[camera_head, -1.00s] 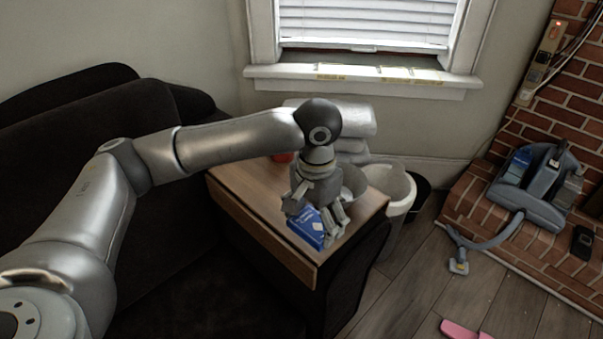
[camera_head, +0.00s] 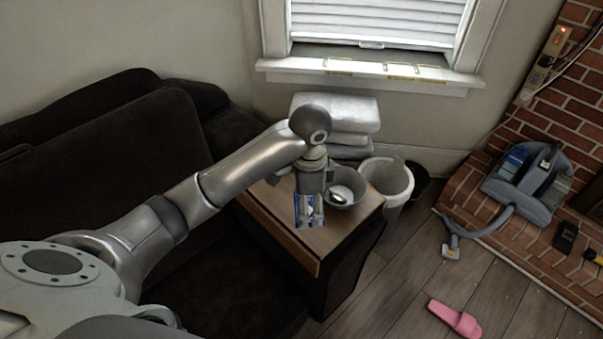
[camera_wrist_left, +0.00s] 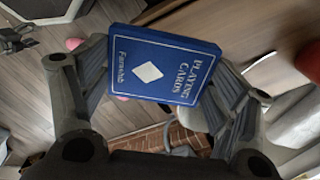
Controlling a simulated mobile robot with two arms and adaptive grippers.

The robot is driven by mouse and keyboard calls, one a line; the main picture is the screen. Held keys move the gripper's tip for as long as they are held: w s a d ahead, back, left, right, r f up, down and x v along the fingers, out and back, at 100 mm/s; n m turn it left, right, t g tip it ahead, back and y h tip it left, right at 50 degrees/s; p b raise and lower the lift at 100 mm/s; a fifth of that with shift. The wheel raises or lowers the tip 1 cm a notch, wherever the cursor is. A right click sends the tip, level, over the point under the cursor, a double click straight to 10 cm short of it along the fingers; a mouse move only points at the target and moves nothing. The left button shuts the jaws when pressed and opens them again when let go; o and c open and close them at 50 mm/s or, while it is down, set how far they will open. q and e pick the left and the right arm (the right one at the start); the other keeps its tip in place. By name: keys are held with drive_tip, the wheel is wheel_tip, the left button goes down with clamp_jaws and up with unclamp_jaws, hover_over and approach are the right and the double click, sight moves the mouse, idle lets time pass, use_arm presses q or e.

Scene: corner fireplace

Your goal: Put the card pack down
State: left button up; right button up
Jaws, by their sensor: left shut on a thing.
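The blue card pack (camera_wrist_left: 160,66) reads "Playing Cards" in the left wrist view and sits between the fingers of my left gripper (camera_wrist_left: 160,95). In the head view the card pack (camera_head: 298,212) shows below my left gripper (camera_head: 309,205), which points down at the small wooden side table (camera_head: 290,240). The gripper is shut on the pack. I cannot tell from the head view whether the pack touches the table top.
A grey bowl (camera_head: 357,180) holding a dark and light item stands on the table, close right of the gripper. A white bin (camera_head: 397,185) stands behind the table. A dark sofa (camera_head: 120,150) lies to the left. The table's front part is clear.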

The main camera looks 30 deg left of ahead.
use_arm(q)
drive_tip(key=shift+s+a+r+m+p, duration=0.15)
drive_tip(key=shift+s+a+m+p, duration=0.25)
drive_tip(key=shift+s+a+p, duration=0.5)
drive_tip(key=shift+a, duration=0.2)
drive_tip(key=shift+w+a, duration=0.15)
drive_tip(key=w+a+f, duration=0.1)
drive_tip(key=w+f, duration=0.2)
drive_tip(key=w, duration=0.1)
drive_tip(key=w+a+f+b, duration=0.1)
drive_tip(key=w+f, duration=0.2)
drive_tip(key=w, duration=0.1)
drive_tip(key=w+a+f, duration=0.2)
drive_tip(key=w+f, duration=0.1)
drive_tip(key=w, duration=0.1)
drive_tip(key=shift+b, duration=0.3)
drive_tip(key=shift+w+a+f, duration=0.2)
drive_tip(key=shift+w+f, duration=0.2)
drive_tip(key=shift+f, duration=0.1)
drive_tip(key=shift+w+f+b, duration=0.1)
drive_tip(key=shift+f+b, duration=0.3)
drive_tip(key=shift+f, duration=1.2)
use_arm(e)
drive_tip(key=s+d+f, duration=0.1)
drive_tip(key=s+f, duration=0.1)
drive_tip(key=s, duration=0.4)
drive_tip(key=shift+s+d+f+g, duration=0.2)
drive_tip(key=shift+s+g, duration=0.05)
drive_tip(key=shift+g, duration=0.15)
